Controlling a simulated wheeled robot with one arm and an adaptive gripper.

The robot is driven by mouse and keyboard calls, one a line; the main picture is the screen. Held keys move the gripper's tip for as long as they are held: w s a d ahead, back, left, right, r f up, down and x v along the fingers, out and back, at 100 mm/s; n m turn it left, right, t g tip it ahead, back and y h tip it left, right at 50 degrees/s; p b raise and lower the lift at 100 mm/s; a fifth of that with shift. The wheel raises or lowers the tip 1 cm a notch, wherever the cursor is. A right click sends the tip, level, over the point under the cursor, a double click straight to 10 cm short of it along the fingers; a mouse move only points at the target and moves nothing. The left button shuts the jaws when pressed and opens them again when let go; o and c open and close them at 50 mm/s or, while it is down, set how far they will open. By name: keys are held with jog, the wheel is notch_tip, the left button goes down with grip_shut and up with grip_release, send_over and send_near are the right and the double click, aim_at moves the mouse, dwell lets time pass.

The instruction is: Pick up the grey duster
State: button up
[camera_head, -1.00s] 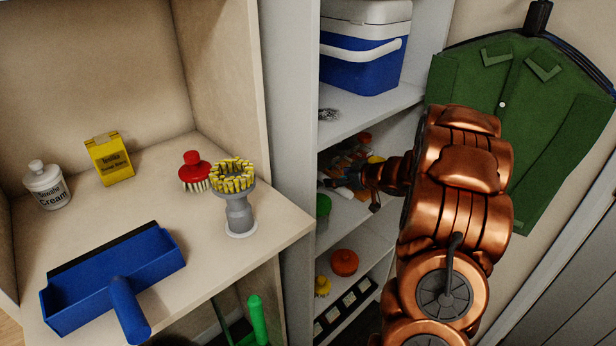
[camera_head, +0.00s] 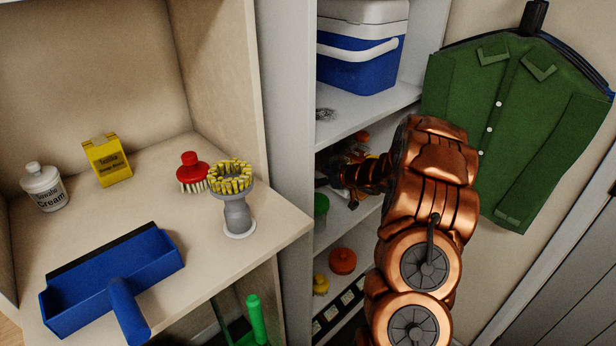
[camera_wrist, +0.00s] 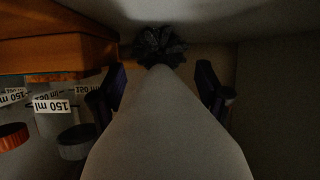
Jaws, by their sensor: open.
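In the wrist view a dark frilly tuft, which looks like part of the grey duster (camera_wrist: 160,46), shows at the top middle. A smooth grey tapering shape (camera_wrist: 165,125) runs from it towards the camera and widens. I cannot tell for sure that the two are one thing. My gripper (camera_wrist: 160,95) is open, with a dark finger on each side of the grey shape. Contact cannot be told. In the head view my gripper (camera_head: 340,178) reaches into the middle shelf of the cabinet, and my arm hides much of that shelf.
Upside-down bottles marked 150 ml (camera_wrist: 62,106) and an orange-brown block (camera_wrist: 60,50) crowd the left of the wrist view. A green jacket (camera_head: 520,120) hangs right of my arm.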

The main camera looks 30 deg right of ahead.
jog(key=shift+c, duration=0.4)
jog(key=c, duration=0.8)
